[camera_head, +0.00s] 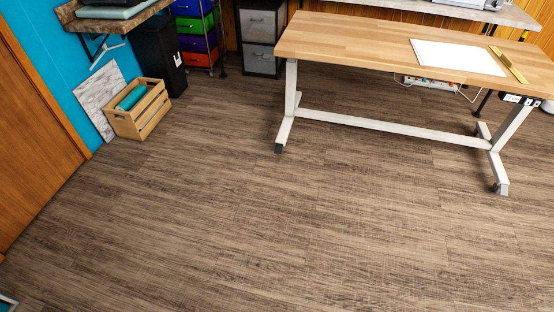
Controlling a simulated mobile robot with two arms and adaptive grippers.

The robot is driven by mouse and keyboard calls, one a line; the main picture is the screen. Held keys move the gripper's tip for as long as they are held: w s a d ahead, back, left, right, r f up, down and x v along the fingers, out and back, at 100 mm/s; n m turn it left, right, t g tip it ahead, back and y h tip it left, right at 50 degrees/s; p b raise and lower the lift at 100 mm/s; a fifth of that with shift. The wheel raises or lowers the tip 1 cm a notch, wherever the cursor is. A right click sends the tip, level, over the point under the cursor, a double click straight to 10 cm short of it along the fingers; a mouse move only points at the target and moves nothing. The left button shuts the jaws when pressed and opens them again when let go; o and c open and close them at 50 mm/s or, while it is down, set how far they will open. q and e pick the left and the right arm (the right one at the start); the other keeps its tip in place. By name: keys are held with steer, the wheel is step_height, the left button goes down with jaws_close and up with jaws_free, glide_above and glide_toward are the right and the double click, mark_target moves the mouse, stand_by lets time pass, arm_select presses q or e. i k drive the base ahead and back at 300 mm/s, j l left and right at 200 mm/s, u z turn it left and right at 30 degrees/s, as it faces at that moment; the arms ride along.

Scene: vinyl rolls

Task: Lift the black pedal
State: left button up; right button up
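I see no black pedal that I can make out in the head view. Small dark items at the legs of the desk look like its feet or casters, and I cannot tell a pedal among them. Neither of my grippers shows in this view.
A wooden-topped desk (350,46) on white legs stands at the upper right, with a white sheet (457,57) and a ruler (508,64) on it. A wooden crate (153,117) sits at the left wall near colored drawers (195,27). The floor (260,220) in front is clear.

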mark_target(278, 148)
steer(key=i+l, duration=0.25)
steer(key=i, duration=0.25)
steer(key=i+l, duration=0.25)
steer(key=i, duration=0.3)
steer(key=i+l+u, duration=0.1)
steer(key=i, duration=0.4)
steer(key=l, duration=0.1)
